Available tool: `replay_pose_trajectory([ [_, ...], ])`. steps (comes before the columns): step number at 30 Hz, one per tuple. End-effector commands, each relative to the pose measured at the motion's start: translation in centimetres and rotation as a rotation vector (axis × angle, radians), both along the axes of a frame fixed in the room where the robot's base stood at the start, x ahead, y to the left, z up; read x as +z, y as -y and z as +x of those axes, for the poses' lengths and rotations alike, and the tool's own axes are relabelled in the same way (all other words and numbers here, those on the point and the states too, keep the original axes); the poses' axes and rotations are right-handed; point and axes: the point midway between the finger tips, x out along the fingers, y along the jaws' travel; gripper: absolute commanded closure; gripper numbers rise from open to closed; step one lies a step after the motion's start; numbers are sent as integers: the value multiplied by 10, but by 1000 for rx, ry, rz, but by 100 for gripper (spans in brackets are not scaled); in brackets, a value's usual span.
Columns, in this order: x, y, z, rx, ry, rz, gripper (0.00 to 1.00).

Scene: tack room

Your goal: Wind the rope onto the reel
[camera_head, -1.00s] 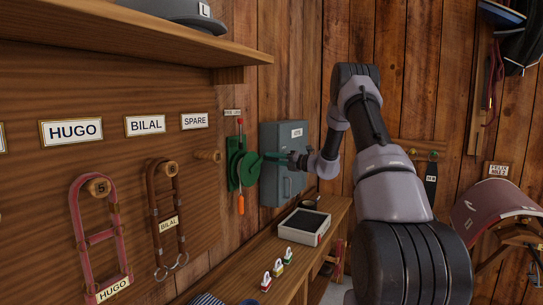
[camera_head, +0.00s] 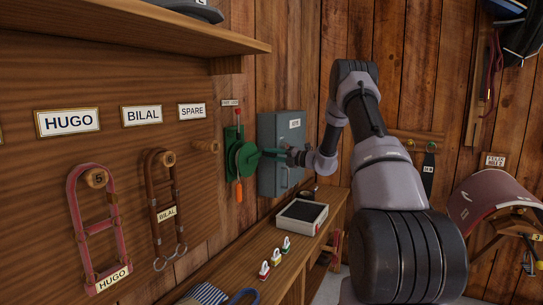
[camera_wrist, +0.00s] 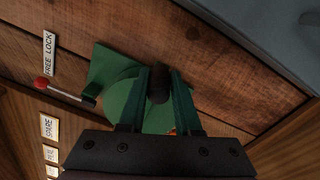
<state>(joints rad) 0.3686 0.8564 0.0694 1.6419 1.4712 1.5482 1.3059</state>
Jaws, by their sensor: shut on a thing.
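The green reel (camera_head: 241,158) is mounted on the wooden wall at centre left. It also shows in the wrist view (camera_wrist: 118,92), partly hidden by my gripper. An orange piece (camera_head: 238,191) hangs just below the reel; I cannot tell whether it is the rope's end. A lever with a red knob (camera_wrist: 40,83) stands at the reel's edge, beside a lock label (camera_wrist: 49,53). My gripper (camera_wrist: 160,88) has green fingers closed around a dark knob (camera_wrist: 158,78) in front of the reel, seemingly its crank handle. The rope itself cannot be made out.
A grey metal box (camera_head: 281,135) is on the wall right of the reel, close behind my gripper. Below is a wooden bench (camera_head: 262,288) with a tray (camera_head: 301,217) and small tagged locks (camera_head: 275,257).

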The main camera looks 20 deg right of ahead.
Motion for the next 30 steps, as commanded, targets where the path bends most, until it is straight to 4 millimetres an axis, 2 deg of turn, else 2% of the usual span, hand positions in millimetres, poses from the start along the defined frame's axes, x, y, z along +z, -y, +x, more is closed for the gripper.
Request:
replay_pose_trajectory([
  [1, -2, 1, 0, -1, -2, -2, 64],
  [3, -1, 1, 0, -1, -2, -2, 38],
  [14, 0, 2, -2, -1, 0, 0, 38],
  [17, -1, 10, -8, -3, -2, -1, 38],
  [30, -4, 69, -65, -3, -1, -1, 38],
])
